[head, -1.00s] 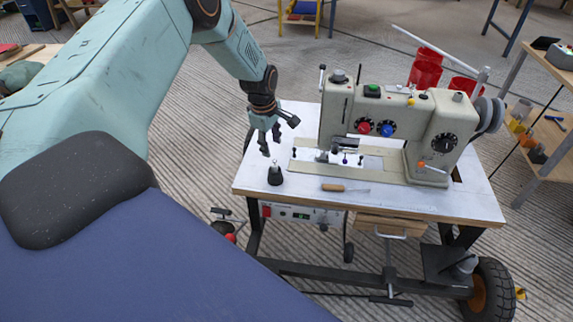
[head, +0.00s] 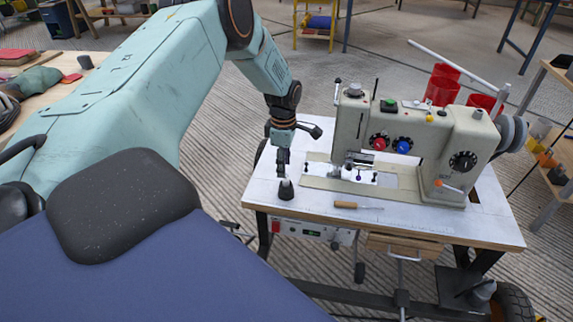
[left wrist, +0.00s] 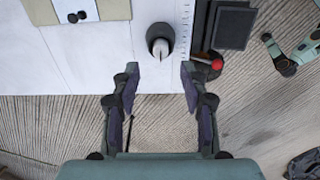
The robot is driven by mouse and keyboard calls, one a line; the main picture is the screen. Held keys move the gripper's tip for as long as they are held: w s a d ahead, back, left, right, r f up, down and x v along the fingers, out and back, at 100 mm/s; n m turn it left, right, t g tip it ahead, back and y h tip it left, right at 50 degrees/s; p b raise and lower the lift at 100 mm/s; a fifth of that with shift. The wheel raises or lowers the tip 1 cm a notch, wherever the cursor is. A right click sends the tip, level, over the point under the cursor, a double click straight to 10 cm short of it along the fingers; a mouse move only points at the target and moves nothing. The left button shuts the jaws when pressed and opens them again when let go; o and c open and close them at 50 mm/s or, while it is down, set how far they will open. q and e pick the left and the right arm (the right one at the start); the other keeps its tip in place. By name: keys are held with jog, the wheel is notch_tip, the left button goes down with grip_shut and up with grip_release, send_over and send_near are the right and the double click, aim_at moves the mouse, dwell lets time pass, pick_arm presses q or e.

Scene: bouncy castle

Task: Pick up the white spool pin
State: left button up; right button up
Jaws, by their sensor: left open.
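The white spool pin (head: 286,183) stands upright on a dark, flared base at the left end of the sewing table (head: 262,190). In the left wrist view the pin (left wrist: 160,46) is seen from above as a pale tip within its round black base. My left gripper (head: 284,172) points down at the pin and hides part of it in the head view. In the left wrist view my left gripper (left wrist: 160,72) is open and nothing is held. Its two fingers are well apart, with the pin straight ahead, centred on the gap.
A sewing machine (head: 453,140) fills the table's back and right side. A wooden-handled tool (head: 346,205) lies near the front edge. Red containers (head: 442,90) stand behind the machine. A control box (head: 310,231) hangs beneath the tabletop. The tabletop around the pin is clear.

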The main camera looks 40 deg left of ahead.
aim_at(287, 179)
pick_arm(q)
jog(key=shift+d+f+b, duration=0.25)
jog(key=shift+f+b, duration=0.35)
jog(key=f, duration=0.1)
jog(key=f+b, duration=0.2)
jog(key=shift+w+d+f, duration=0.25)
jog(key=shift+f, duration=0.1)
jog(key=shift+r, duration=0.1)
grip_shut()
